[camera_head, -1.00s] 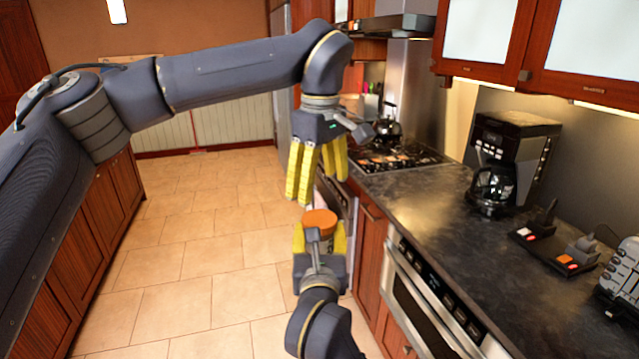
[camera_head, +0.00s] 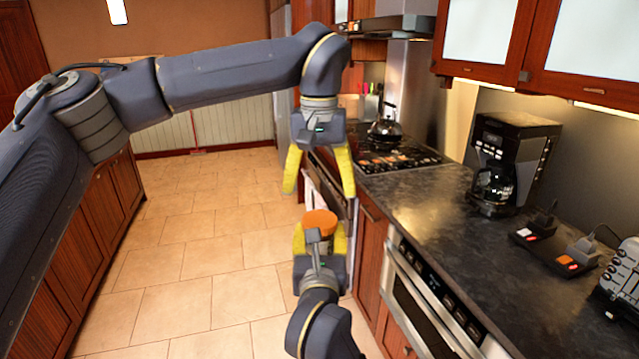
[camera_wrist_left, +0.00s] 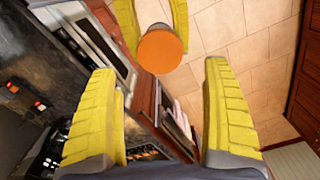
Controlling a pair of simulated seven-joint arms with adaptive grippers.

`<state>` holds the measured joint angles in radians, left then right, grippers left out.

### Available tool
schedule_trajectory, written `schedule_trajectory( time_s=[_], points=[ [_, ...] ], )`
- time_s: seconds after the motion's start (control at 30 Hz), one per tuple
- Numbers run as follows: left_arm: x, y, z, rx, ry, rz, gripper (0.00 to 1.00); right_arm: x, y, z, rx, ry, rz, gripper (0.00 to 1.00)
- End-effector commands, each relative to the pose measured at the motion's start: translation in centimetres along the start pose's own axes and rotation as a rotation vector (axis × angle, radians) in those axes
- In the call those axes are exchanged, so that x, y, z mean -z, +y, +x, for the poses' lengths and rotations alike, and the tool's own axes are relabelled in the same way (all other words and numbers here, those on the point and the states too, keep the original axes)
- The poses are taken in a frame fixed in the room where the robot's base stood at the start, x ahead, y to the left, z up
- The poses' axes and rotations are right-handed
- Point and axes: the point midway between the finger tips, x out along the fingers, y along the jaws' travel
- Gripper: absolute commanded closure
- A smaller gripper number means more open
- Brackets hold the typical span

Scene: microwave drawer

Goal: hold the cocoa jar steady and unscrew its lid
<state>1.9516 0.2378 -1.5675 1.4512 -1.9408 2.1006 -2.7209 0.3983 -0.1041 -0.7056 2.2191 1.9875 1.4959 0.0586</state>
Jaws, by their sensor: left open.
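The cocoa jar shows mainly as its round orange lid (camera_head: 320,222); its body is mostly hidden by my right gripper. My right gripper (camera_head: 320,238) has its yellow fingers on either side of the jar and holds it upright in the air above the floor. My left gripper (camera_head: 319,191) points down above the lid, open and empty, with its fingers spread wide to left and right. In the left wrist view the lid (camera_wrist_left: 161,50) appears beyond the open fingertips (camera_wrist_left: 157,75), apart from them, with the right gripper's fingers beside the jar.
A dark counter (camera_head: 430,205) runs along the right, with a coffee maker (camera_head: 510,165), a kettle (camera_head: 384,130) on the stove and a toaster (camera_head: 622,280). A built-in oven (camera_head: 425,300) sits below the counter. Open tiled floor (camera_head: 200,260) lies to the left.

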Motion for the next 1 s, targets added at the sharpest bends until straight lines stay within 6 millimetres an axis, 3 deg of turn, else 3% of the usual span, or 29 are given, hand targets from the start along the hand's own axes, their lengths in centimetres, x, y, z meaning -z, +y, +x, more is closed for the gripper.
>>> schedule_trajectory(
  time_s=[0.5,1.0],
  points=[
    [-0.1,0.0,6.1,-0.001,-0.004,0.002,0.17,-0.1,0.0,0.0,0.0,-0.001,0.0,1.0],
    [0.0,0.0,7.5,0.0,-0.001,0.001,0.17,-0.1,0.0,0.0,0.0,-0.001,0.0,1.0]
  ],
)
